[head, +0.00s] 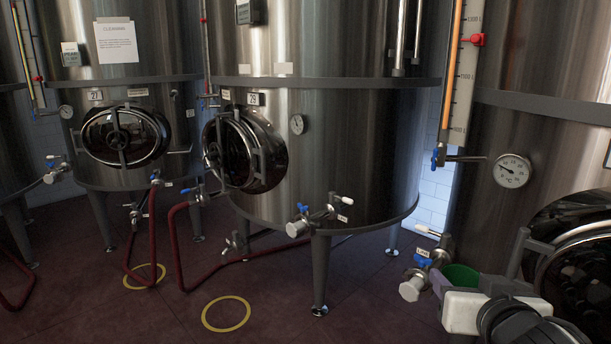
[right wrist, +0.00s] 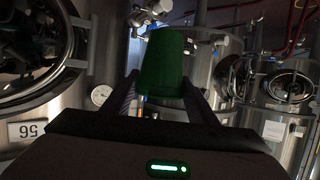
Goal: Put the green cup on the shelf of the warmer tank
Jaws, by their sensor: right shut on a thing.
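My right gripper (head: 462,290) is at the lower right of the head view, in front of the right tank (head: 480,215). It is shut on a green cup (head: 461,277), whose rim and inside show above it. In the right wrist view the cup (right wrist: 163,62) sits between the two fingers of the gripper (right wrist: 163,95). Each tank has a round thermometer: right (head: 512,170), middle (head: 297,124) and left (head: 66,112). The dials are too small to read surely. I cannot make out a shelf on any tank. My left gripper is out of view.
A valve with a blue handle (head: 423,261) juts out close beside the cup. The middle tank (head: 330,170) and left tank (head: 165,95) have round hatches and valves. Red hoses (head: 178,245) lie on the floor. Yellow rings (head: 226,313) mark open floor in front.

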